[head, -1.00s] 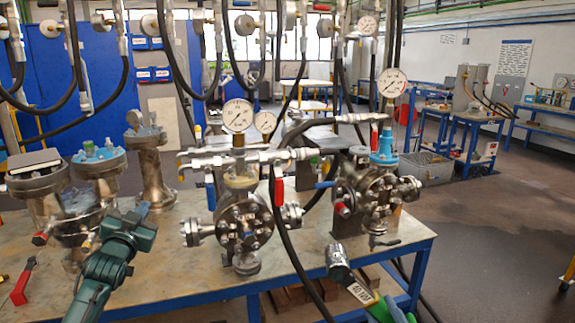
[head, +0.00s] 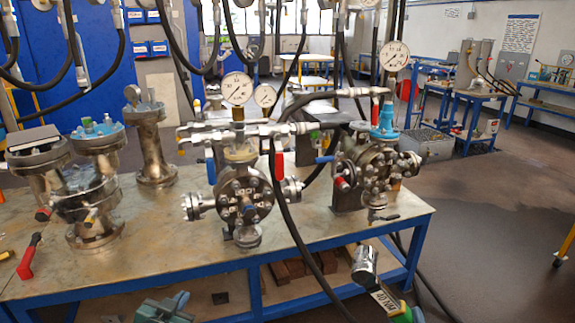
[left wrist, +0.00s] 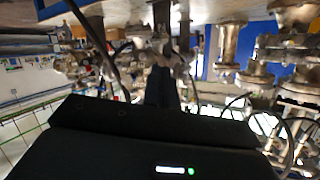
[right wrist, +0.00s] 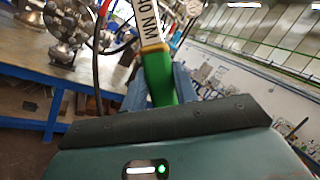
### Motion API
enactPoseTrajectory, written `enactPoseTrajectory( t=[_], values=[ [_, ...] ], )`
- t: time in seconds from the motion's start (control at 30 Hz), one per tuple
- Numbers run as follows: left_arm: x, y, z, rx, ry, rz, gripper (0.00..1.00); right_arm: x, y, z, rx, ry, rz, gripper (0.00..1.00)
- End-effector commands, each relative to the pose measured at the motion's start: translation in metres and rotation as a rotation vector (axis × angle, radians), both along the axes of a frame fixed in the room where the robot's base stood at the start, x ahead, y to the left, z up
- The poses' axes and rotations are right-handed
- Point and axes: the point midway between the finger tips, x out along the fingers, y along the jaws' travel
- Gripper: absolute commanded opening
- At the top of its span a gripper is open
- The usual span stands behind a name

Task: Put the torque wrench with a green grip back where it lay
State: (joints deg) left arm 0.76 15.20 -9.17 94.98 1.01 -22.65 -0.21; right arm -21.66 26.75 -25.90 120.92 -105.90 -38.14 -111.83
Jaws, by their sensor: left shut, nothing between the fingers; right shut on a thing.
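The torque wrench with a green grip (head: 388,299) is held in front of the table's right part, its metal head up and to the left. Its green grip (right wrist: 158,78) and white label show in the right wrist view. My right gripper (right wrist: 160,92) is shut on the grip, with a blue finger on each side. In the head view the gripper is mostly cut off by the lower edge. My left gripper (head: 180,301) is low at the bottom of the head view, in front of the table edge, shut and empty.
The blue-framed table (head: 150,262) carries flanged vessels (head: 92,210), a gauge manifold (head: 242,200) and a second valve body (head: 375,170). A red-handled tool (head: 30,256) lies at the left. Black hoses hang down in front. The table's front middle is bare.

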Motion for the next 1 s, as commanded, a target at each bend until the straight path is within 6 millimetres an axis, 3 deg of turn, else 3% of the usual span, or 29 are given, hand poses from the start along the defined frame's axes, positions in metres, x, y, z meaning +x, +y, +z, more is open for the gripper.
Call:
enactPoseTrajectory(
  t=[0.03, 0.2, 0.4, 0.5, 0.7, 1.0],
  values=[
    [-0.024, -0.012, -0.017, -0.018, 0.034, -0.016, 0.00, 0.000, 0.000, 0.002, 0.000, -0.005, -0.001, 0.02],
    [-0.102, -0.049, -0.055, -0.080, 0.135, -0.058, 0.00, 0.000, 0.000, 0.002, 0.000, -0.005, -0.001, 0.02],
    [-0.185, -0.081, -0.074, -0.156, 0.238, -0.083, 0.00, 0.000, 0.000, 0.002, 0.000, -0.005, -0.001, 0.02],
    [-0.214, -0.091, -0.077, -0.186, 0.274, -0.086, 0.00, 0.000, 0.000, 0.002, 0.000, -0.005, -0.001, 0.02],
    [-0.243, -0.101, -0.077, -0.218, 0.311, -0.088, 0.00, 0.000, 0.000, 0.002, 0.000, -0.005, -0.001, 0.02],
    [-0.247, -0.102, -0.077, -0.222, 0.317, -0.088, 0.00, 0.000, 0.000, 0.002, 0.000, -0.005, -0.001, 0.02]
  ],
)
